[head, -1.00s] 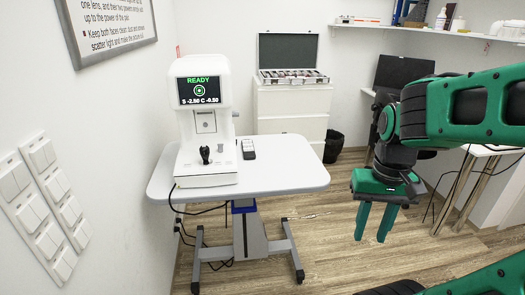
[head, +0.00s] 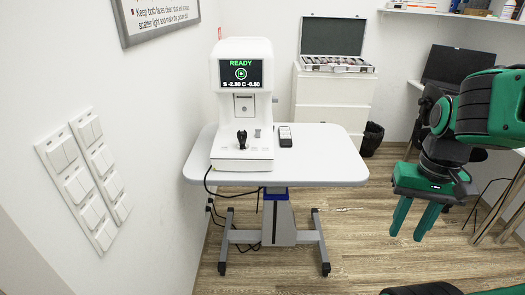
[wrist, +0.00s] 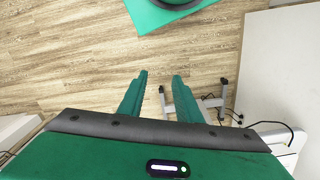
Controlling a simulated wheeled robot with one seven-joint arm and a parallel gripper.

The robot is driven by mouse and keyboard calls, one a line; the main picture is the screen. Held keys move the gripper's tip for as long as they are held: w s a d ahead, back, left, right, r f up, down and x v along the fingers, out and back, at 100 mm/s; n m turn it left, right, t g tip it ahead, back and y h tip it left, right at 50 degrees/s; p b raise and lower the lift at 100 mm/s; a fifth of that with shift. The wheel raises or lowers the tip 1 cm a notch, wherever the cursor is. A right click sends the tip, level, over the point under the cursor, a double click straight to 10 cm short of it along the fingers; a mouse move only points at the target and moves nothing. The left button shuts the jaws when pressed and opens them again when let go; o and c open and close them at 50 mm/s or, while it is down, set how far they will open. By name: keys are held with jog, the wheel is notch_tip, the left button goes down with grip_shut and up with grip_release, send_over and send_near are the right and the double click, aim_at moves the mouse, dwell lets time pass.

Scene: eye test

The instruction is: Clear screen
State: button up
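The screen (head: 240,73) is on the upper front of a white eye-test machine (head: 243,120). It is lit and shows "READY", a green ring and the line "S -2.50 C -0.50". The machine stands upright on a white table (head: 335,165), with a black joystick (head: 242,138) at its front. My gripper (head: 411,221) hangs to the right of the table, apart from it, fingers pointing down. In the wrist view its two fingers (wrist: 155,85) are apart with only floor and part of the table's foot seen between and beyond them.
A small remote-like device (head: 285,137) lies right of the machine. White drawers (head: 330,103) with an open lens case (head: 336,64) stand behind. A black bin (head: 372,138) is beside them. Switch panels (head: 83,182) are on the left wall. Wooden floor (head: 360,240) is free right of the table.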

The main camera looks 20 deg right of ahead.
grip_shut()
jog(key=shift+d, duration=0.1)
dwell(1.5)
